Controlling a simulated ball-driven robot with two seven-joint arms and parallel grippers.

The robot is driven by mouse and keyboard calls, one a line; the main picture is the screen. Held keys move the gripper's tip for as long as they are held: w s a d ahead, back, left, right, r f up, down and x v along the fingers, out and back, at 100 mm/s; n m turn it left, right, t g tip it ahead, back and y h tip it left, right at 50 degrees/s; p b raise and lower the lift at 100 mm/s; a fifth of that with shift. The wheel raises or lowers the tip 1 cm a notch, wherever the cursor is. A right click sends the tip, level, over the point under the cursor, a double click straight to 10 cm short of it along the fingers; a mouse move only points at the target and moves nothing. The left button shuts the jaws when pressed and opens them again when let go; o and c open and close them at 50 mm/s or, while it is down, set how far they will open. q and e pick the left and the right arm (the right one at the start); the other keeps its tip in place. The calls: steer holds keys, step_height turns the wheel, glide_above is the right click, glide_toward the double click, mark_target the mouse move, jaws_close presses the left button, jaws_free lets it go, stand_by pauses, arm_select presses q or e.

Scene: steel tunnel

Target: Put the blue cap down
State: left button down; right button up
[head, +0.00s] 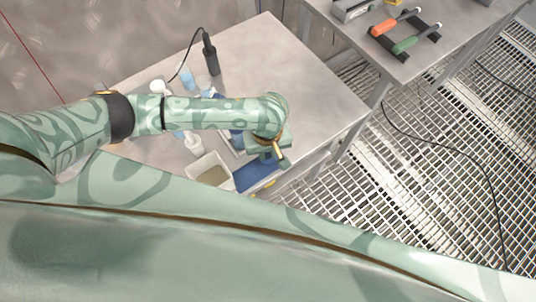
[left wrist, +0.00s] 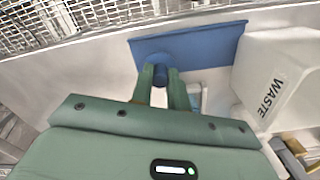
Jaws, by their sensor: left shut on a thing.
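The blue cap (left wrist: 160,77) is between the two fingers of my left gripper (left wrist: 161,72) in the left wrist view. The gripper is shut on it. I cannot tell whether the cap touches anything below. My right gripper is not in view.
A white waste bin (left wrist: 275,75) stands right of the mat; it also shows in the head view (head: 210,168). Bottles (head: 187,77) and a dark handheld tool (head: 211,55) stand farther back. The table (head: 300,75) has free room at the back right.

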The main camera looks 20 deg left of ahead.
arm_select(q)
steer(key=shift+f, duration=0.9)
steer(key=shift+r, duration=0.15)
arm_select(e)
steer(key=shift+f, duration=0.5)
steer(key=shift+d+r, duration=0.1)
arm_select(q)
steer(key=c, duration=1.4)
jaws_free()
steer(key=shift+o, duration=0.2)
